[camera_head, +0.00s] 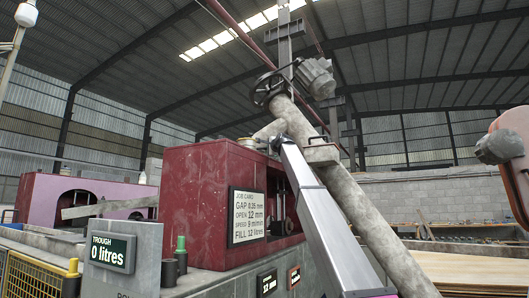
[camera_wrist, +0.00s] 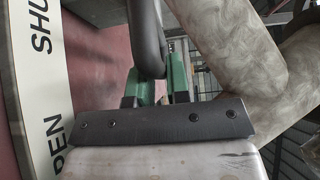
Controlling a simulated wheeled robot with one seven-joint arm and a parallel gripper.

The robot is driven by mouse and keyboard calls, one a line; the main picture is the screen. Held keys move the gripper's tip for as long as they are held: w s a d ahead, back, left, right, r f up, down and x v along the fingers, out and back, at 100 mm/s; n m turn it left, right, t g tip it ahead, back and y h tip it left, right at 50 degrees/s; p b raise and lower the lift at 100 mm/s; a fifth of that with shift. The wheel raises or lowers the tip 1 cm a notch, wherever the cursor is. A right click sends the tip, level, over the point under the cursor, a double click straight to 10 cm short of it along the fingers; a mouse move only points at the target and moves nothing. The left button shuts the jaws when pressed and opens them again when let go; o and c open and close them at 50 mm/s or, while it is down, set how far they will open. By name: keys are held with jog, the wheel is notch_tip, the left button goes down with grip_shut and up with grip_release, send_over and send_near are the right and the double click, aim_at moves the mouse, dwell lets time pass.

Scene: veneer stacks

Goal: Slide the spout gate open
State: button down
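In the wrist view, a dark rounded handle (camera_wrist: 146,35) comes down from the top to the green fingers of my gripper (camera_wrist: 155,92). The fingers stand apart on either side of its lower end; whether they press on it I cannot tell. A white curved plate (camera_wrist: 35,85) at the left carries "SHUT" above and "OPEN" below, both partly cut off. A mottled grey pipe fills the right. In the head view, this spout (camera_head: 268,130) branches off the slanted pipe (camera_head: 350,190), and my silver arm reaches up to it. The gate itself is not clearly visible.
A red machine (camera_head: 190,200) stands left of my arm. Its job card (camera_head: 247,216) lists gap 0.35 mm, open 12 mm, fill 12 litres. A trough display (camera_head: 110,252) reads 0 litres. The pipe runs close on my arm's right, with a motor (camera_head: 316,78) on top.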

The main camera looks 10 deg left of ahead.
jog(key=shift+d, duration=0.15)
jog(key=s+d, duration=0.2)
jog(key=d, duration=0.5)
jog(key=shift+s, duration=0.35)
jog(key=c, duration=1.1)
grip_release()
jog(key=v, duration=0.7)
dwell(0.7)
